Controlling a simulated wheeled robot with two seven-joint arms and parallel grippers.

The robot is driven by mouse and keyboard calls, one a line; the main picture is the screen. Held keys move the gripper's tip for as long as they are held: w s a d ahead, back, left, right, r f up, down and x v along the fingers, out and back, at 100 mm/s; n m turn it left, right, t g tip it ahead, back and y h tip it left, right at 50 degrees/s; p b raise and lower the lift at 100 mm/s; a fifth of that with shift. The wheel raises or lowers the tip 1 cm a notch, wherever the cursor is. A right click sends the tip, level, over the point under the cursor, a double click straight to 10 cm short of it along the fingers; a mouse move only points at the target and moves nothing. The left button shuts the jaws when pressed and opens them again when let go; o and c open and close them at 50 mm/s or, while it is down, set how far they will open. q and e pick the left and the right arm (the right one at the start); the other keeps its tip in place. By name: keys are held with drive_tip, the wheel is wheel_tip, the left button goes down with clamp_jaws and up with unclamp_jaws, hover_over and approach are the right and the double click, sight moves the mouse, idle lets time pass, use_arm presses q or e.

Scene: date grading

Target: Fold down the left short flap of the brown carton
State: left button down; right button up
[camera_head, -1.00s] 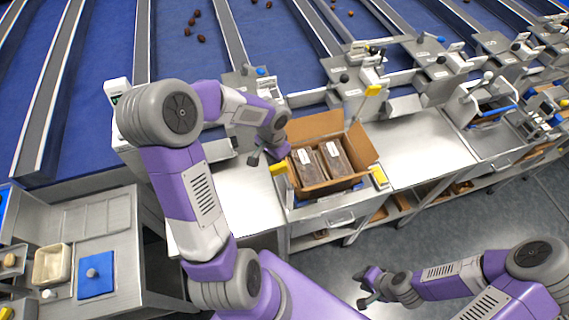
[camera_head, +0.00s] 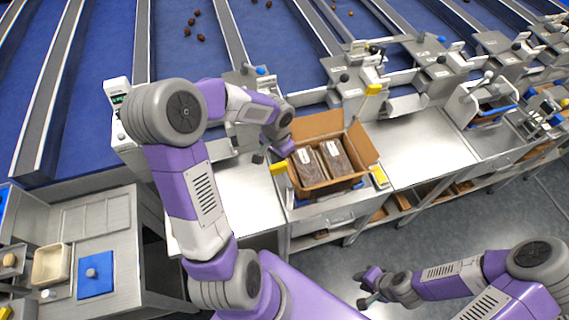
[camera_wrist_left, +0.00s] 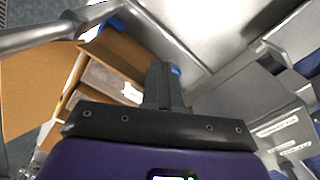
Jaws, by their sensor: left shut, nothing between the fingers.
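The brown carton (camera_head: 364,158) stands open on the steel bench with two dark date packs (camera_head: 334,157) inside. Its back flap and right flap stand up and outward. The left short flap is mostly hidden by my left arm and cannot be made out clearly in the head view. My left gripper (camera_head: 262,158) is shut and empty, just left of the carton's left side. In the left wrist view its fingers (camera_wrist_left: 166,88) point at the carton's edge, with brown cardboard (camera_wrist_left: 125,52) at left; contact cannot be told. My right gripper (camera_head: 365,289) is open and empty, low over the floor.
The steel bench top (camera_head: 425,145) at right is clear.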

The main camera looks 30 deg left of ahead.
use_arm(q)
drive_tip(key=shift+w+d+b, duration=0.35)
drive_tip(key=shift+w+d, duration=0.85)
drive_tip(key=shift+w, duration=0.25)
drive_tip(key=shift+w+d+r, duration=0.2)
drive_tip(key=shift+w+d, duration=0.55)
drive_tip(key=shift+w, duration=0.2)
drive_tip(key=shift+w+d, duration=0.7)
drive_tip(key=shift+w, duration=0.2)
drive_tip(key=shift+f, duration=0.1)
